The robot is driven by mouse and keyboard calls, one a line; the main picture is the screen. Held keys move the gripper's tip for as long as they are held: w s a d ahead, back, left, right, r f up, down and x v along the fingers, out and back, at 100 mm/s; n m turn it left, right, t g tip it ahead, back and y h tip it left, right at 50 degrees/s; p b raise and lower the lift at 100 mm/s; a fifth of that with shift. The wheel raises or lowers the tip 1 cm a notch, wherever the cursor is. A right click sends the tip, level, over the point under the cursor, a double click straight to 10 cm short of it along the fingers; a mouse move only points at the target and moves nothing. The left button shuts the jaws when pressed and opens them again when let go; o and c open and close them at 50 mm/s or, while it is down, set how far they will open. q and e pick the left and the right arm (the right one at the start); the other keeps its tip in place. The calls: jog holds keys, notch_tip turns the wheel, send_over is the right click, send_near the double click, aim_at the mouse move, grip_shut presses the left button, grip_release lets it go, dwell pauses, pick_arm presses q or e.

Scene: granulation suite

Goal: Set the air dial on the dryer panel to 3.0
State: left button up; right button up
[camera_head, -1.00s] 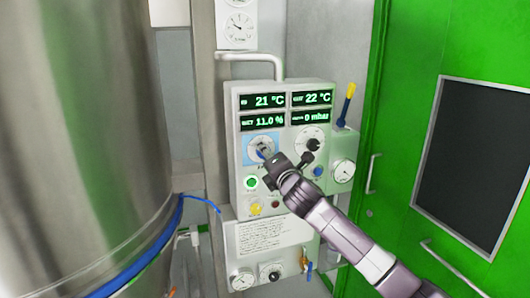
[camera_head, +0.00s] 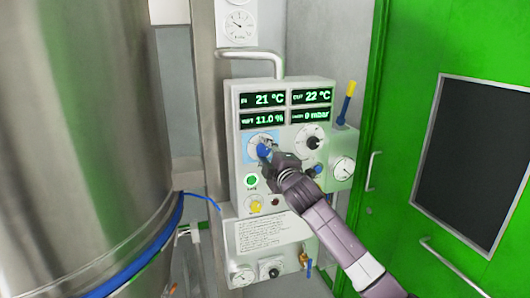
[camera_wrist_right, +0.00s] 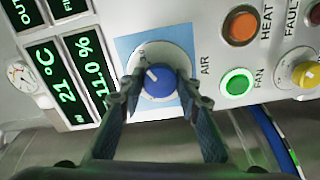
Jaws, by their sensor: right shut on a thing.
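The dryer panel (camera_head: 240,165) is an upright white box with green displays. The air dial (camera_wrist_right: 158,84) is a blue knob with a white pointer line on a round white scale over a light blue square; it also shows in the head view (camera_head: 263,149), partly behind the gripper. My right gripper (camera_wrist_right: 155,92) is shut on the knob, one finger on each side; in the head view the gripper (camera_head: 267,157) reaches it from the lower right. The scale numbers are too small to read. My left gripper is not in view.
A second dial with a black knob (camera_head: 312,142) sits right of the air dial. A lit green fan button (camera_wrist_right: 237,86), an orange heat lamp (camera_wrist_right: 241,25) and a yellow knob (camera_wrist_right: 305,74) are close by. A large steel vessel (camera_head: 90,130) stands left; a green door (camera_head: 400,140) is right.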

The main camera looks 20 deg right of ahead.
jog(key=shift+m, duration=0.3)
jog(key=o, duration=1.2)
jog(key=shift+c, duration=0.2)
jog(key=s, duration=1.2)
jog(key=shift+d, duration=0.25)
